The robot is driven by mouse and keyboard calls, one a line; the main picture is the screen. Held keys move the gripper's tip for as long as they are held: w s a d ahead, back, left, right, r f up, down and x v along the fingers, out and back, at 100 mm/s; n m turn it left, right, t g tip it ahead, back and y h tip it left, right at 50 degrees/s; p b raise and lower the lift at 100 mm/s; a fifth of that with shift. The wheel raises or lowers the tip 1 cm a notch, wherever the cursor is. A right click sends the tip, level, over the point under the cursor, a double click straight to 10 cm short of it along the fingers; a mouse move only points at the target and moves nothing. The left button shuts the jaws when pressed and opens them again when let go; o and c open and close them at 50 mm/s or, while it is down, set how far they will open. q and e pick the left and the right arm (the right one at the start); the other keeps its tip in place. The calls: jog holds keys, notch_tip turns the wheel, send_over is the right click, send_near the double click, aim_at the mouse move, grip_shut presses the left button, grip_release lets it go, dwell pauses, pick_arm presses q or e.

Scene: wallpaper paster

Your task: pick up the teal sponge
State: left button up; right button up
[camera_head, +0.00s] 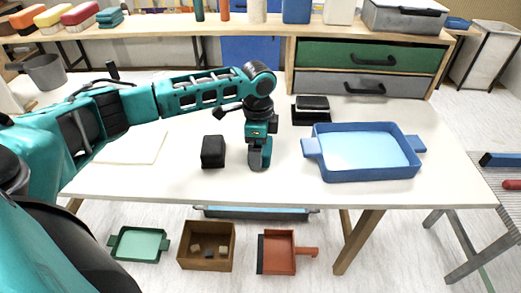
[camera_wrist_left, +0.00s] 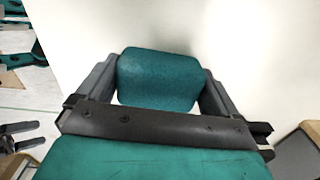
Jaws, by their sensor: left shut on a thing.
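My left gripper (camera_head: 259,165) points down above the front middle of the white table (camera_head: 285,190). In the left wrist view my left gripper (camera_wrist_left: 158,95) is shut on a teal sponge (camera_wrist_left: 158,78), a rounded block between its two dark fingers. In the head view the sponge is hard to tell from the teal gripper. Two dark fingers, apart and empty, show at the left edge of the wrist view; they look like my right gripper (camera_wrist_left: 18,137). It is not in the head view.
A black block (camera_head: 213,151) stands left of the gripper. A blue tray (camera_head: 372,174) stands to the right, a black stapler-like item (camera_head: 311,110) behind. A drawer unit (camera_head: 370,68) closes off the back. Bins and a red dustpan (camera_head: 280,255) lie below the front edge.

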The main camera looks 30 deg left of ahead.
pick_arm(q)
notch_tip(320, 180, up, 20)
jog(key=p, duration=0.3)
jog(key=shift+p, duration=0.4)
pick_arm(e)
jog(key=shift+s+d+r+h, duration=0.25)
jog(key=shift+d+r, duration=0.1)
jog(key=shift+d, duration=0.1)
jog(key=shift+s+d+r+h, duration=0.2)
jog(key=shift+d+r, duration=0.1)
jog(key=shift+d, duration=0.15)
